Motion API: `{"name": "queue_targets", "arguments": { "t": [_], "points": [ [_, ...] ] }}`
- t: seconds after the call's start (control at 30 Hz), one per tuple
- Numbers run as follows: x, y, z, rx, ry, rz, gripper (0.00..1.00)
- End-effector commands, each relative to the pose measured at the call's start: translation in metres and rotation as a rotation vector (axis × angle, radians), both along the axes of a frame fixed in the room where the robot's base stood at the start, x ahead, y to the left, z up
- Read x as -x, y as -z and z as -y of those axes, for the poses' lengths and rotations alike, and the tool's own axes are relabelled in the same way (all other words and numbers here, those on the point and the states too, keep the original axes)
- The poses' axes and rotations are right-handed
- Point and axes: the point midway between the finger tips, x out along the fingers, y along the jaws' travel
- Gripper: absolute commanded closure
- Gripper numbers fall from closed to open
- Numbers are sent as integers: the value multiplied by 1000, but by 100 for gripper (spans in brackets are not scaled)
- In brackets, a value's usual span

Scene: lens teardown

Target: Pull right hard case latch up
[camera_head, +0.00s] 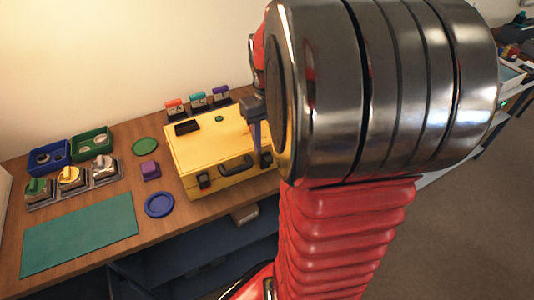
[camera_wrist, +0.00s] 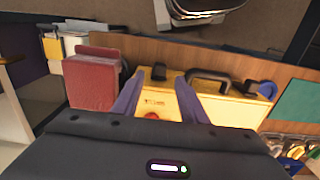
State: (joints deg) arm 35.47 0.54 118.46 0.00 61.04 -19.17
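The yellow hard case (camera_head: 205,150) stands closed on the wooden bench, a dark handle (camera_head: 235,166) on its front. Its right latch (camera_head: 266,160) is a small dark piece on the front, close to my arm; in the wrist view it shows between and just beyond my fingertips (camera_wrist: 159,75). Its left latch (camera_head: 204,181) also shows in the wrist view (camera_wrist: 250,87). I cannot tell the right latch's exact angle. My gripper (camera_wrist: 160,88) is open and empty, its bluish fingers spread above the case lid. In the head view one finger (camera_head: 257,134) shows; my arm hides the rest.
A blue disc (camera_head: 159,204), a purple block (camera_head: 150,170) and a teal mat (camera_head: 80,235) lie left of the case. Small labelled holders (camera_head: 198,101) stand behind it. A dark red box (camera_wrist: 92,85) stands beside the case in the wrist view.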

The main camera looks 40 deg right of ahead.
Motion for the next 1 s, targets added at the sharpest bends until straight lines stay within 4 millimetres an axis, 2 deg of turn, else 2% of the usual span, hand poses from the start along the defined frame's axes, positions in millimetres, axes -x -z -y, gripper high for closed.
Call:
{"name": "queue_targets", "arguments": {
  "t": [0.2,0.4,0.73,1.0],
  "points": [
    [0,33,0,-2,0,-2,61],
    [0,51,0,0,1,0,61],
    [0,54,1,0,1,1,61],
    [0,54,1,0,1,1,79]
  ]
}}
